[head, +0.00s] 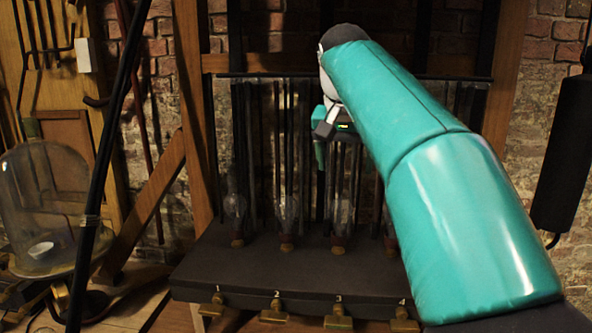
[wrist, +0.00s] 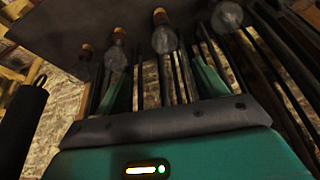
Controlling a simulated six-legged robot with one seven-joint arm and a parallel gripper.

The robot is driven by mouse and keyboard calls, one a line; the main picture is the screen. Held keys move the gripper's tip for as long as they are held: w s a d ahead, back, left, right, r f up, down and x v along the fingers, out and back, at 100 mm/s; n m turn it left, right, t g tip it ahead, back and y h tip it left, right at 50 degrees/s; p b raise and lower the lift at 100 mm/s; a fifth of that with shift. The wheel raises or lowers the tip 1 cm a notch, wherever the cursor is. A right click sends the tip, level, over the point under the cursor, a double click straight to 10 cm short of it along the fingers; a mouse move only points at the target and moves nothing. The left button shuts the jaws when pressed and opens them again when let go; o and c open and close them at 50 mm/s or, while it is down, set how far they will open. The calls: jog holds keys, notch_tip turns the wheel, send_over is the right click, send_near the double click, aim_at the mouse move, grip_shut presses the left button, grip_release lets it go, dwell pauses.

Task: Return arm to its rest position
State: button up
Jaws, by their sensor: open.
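My teal arm (head: 440,190) reaches up and forward from the lower right of the head view, bent at its far end. My gripper (head: 321,155) hangs in front of the upper part of the jar rack, partly hidden by the arm. In the wrist view my gripper (wrist: 165,88) shows two green fingers set apart, with no held object visible between them. Several glass jars with dark rods stand on the dark bench (head: 260,262); one jar (head: 287,208) is left of the gripper. Jar bulbs (wrist: 165,39) appear beyond the fingers in the wrist view, which looks upside down.
Brass taps (head: 338,318) with numbers line the bench front. A glass dome (head: 45,200) holding a white cup (head: 41,250) stands at left. A dark cylinder (head: 563,150) hangs at right. Wooden posts (head: 192,110) frame the rack before a brick wall.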

jog(key=s+d+f+n+t+y, duration=0.1)
jog(key=s+f+n, duration=0.3)
jog(key=s+f, duration=2.2)
jog(key=shift+s+f+y, duration=0.3)
jog(key=shift+f, duration=0.5)
jog(key=shift+s, duration=0.1)
jog(key=shift+c, duration=0.3)
